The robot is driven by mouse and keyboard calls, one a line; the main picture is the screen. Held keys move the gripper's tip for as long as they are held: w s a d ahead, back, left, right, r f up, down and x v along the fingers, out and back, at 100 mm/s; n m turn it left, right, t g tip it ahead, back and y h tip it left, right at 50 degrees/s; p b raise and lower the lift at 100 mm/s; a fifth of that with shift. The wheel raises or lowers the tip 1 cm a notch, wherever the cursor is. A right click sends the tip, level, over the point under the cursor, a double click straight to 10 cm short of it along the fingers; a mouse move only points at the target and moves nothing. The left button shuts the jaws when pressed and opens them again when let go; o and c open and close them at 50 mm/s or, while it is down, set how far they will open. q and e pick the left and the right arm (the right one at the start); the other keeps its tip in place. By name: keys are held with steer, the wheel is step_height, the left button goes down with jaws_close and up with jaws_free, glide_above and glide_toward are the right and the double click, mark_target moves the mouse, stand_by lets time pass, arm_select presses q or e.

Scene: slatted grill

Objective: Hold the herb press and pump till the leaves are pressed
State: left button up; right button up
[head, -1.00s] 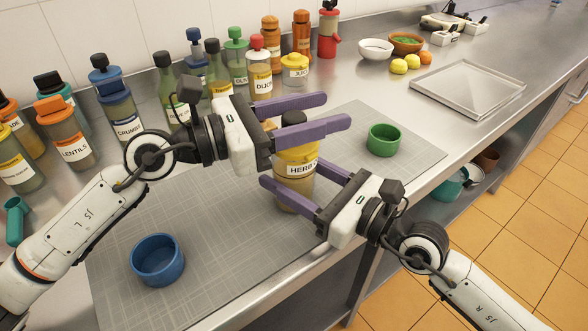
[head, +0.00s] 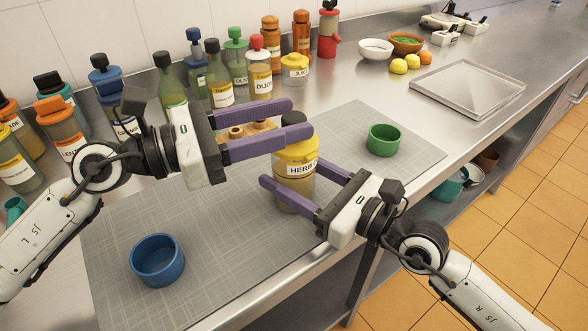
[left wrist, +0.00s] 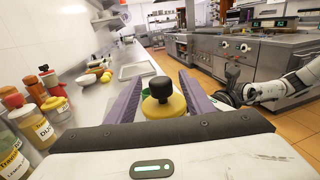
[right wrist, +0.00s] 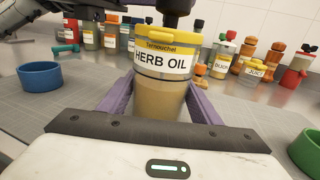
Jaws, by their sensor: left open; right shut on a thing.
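The herb press is a jar with a yellow lid, a black knob on top and a HERB OIL label (head: 296,168). It stands upright on the grey mat (head: 215,225). My right gripper (head: 291,187) is shut around its body from the near right; the right wrist view shows the jar (right wrist: 160,95) between the fingers. My left gripper (head: 298,118) is open at the height of the knob. In the left wrist view the knob (left wrist: 161,88) lies between its spread fingers, apart from both. The leaves cannot be made out.
A blue bowl (head: 157,260) stands front left on the mat and a green bowl (head: 383,140) at its right. Labelled bottles and jars line the wall. A wooden item (head: 250,128) is partly hidden behind my left gripper. A metal tray (head: 467,88) lies at the right.

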stand_by(0.3)
steer(key=o, duration=1.2)
steer(key=shift+o, duration=0.2)
steer(key=shift+d, duration=0.1)
steer(key=v, duration=1.2)
steer(key=shift+w+a, duration=0.1)
steer(key=shift+a, duration=0.1)
steer(key=shift+w+a+r, duration=0.1)
steer(key=shift+w+a, duration=0.15)
steer(key=shift+a, duration=0.2)
steer(key=x, duration=1)
steer(key=shift+w+a, duration=0.3)
steer(key=shift+w, duration=0.05)
arm_select(q)
steer(key=shift+w+d, duration=0.3)
steer(key=shift+d, duration=0.35)
